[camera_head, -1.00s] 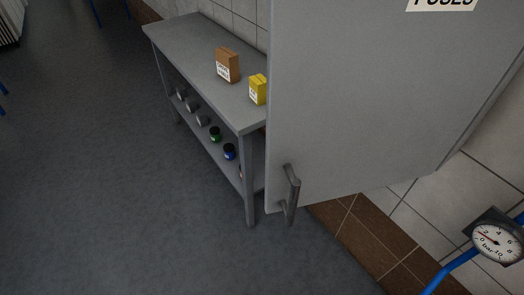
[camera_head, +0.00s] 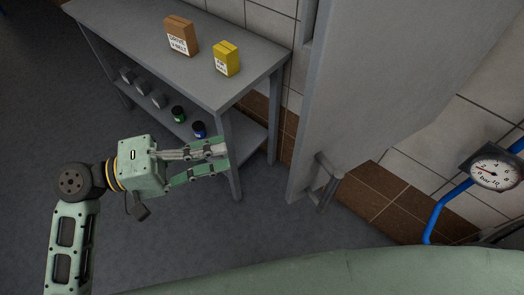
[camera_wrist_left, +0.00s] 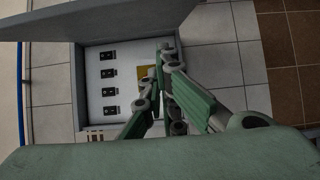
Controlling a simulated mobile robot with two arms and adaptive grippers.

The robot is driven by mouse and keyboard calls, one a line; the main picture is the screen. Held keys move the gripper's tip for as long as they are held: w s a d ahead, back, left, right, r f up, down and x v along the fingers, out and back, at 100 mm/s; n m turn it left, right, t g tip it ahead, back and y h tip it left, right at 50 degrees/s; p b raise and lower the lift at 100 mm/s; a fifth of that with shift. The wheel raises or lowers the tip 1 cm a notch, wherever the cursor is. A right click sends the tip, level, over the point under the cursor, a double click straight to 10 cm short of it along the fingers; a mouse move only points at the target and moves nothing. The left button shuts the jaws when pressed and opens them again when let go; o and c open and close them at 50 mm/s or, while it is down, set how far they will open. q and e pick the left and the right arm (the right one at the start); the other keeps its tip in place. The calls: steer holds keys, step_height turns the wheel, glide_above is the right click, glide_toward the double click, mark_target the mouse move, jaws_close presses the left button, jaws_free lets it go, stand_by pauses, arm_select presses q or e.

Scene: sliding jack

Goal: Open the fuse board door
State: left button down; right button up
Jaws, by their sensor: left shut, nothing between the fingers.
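The fuse board door (camera_head: 385,95) is a large grey panel at the right of the head view, with a grey bar handle (camera_head: 327,182) near its lower left edge. In the left wrist view the door (camera_wrist_left: 105,18) stands swung out from the box. The fuse board's white interior (camera_wrist_left: 93,84) shows several black switches and a yellow item (camera_wrist_left: 148,76). My left gripper (camera_head: 225,155) is shut and empty, left of the handle and apart from it. It also shows in front of the box opening in the wrist view (camera_wrist_left: 168,58). My right gripper is not in view.
A grey shelf unit (camera_head: 150,45) stands behind my left gripper, with a brown box (camera_head: 181,37) and a yellow box (camera_head: 226,58) on top and small jars below. A pressure gauge (camera_head: 494,168) on a blue pipe (camera_head: 437,215) is at the right. Floor at left is open.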

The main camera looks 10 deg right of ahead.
arm_select(q)
steer(key=s+d+p, duration=0.3)
steer(key=d+p, duration=0.3)
steer(key=d, duration=0.4)
steer(key=shift+s+d, duration=0.15)
steer(key=shift+d, duration=0.25)
